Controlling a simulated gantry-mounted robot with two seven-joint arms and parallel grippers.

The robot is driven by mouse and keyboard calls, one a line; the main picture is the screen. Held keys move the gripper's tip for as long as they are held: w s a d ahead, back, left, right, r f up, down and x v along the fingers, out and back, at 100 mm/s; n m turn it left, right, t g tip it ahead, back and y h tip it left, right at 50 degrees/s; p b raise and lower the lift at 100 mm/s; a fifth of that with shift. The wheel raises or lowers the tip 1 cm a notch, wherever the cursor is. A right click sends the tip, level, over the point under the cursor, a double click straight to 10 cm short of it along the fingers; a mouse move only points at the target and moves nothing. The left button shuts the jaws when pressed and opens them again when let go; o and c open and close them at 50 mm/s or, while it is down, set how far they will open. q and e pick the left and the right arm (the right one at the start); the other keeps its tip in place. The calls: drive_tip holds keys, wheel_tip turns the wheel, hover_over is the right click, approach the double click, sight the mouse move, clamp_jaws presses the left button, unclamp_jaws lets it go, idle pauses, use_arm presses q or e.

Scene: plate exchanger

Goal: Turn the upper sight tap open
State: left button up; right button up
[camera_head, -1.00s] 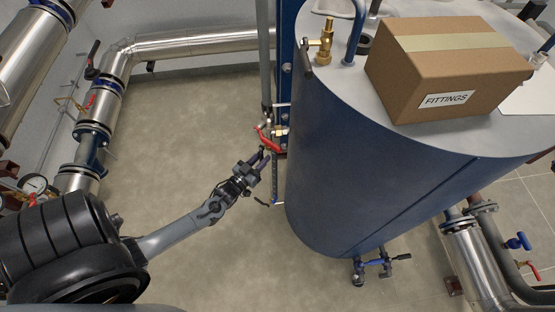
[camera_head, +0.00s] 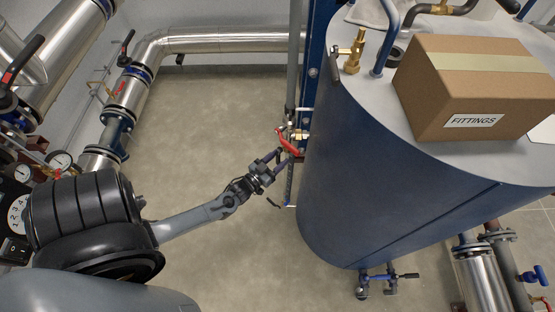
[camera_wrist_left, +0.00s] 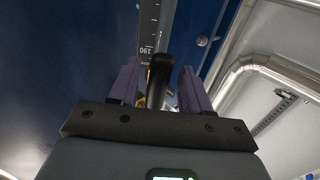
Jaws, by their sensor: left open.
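The sight gauge stands against the left side of the blue tank (camera_head: 390,175). A red lever (camera_head: 287,142) shows on it in the head view, beside a small pale and brass fitting (camera_head: 301,135). My left gripper (camera_head: 284,157) is open just below and beside this lever. In the left wrist view, a black lever (camera_wrist_left: 158,78) stands between the two purple fingers of the gripper (camera_wrist_left: 157,82), with space on both sides and brass partly hidden behind it. I cannot tell whether the fingers touch it. My right gripper is not in view.
A cardboard box (camera_head: 473,92) marked FITTINGS and a brass valve (camera_head: 354,52) sit on the tank top. Steel pipes (camera_head: 235,40) run along the back wall and left side. Gauges (camera_head: 58,160) stand at far left. The floor (camera_head: 205,120) between is clear.

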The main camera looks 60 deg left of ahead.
use_arm(q)
drive_tip(key=p+v, duration=0.1)
drive_tip(key=v, duration=0.9)
drive_tip(key=shift+s+p, duration=0.35)
drive_tip(key=shift+p, duration=0.05)
drive_tip(key=shift+d, duration=0.1)
